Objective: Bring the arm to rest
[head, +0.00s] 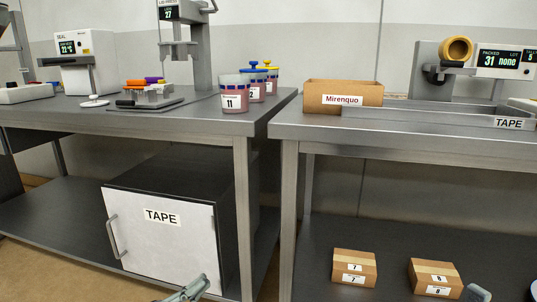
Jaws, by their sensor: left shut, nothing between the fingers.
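My left gripper (190,289) shows at the bottom edge, in front of the white door of the cabinet marked TAPE (160,232). Its fingers are shut with nothing between them, and it is apart from the cabinet handle. Most of the left arm is below the picture. A small grey rounded part of my own body shows at the bottom right, in front of the lower shelf. My right gripper cannot be made out.
The right bench (350,132) holds an open cardboard box (345,97) and a tape dispenser (445,75). Two small boxes (354,266) (435,278) sit on its lower shelf. A narrow gap separates the benches.

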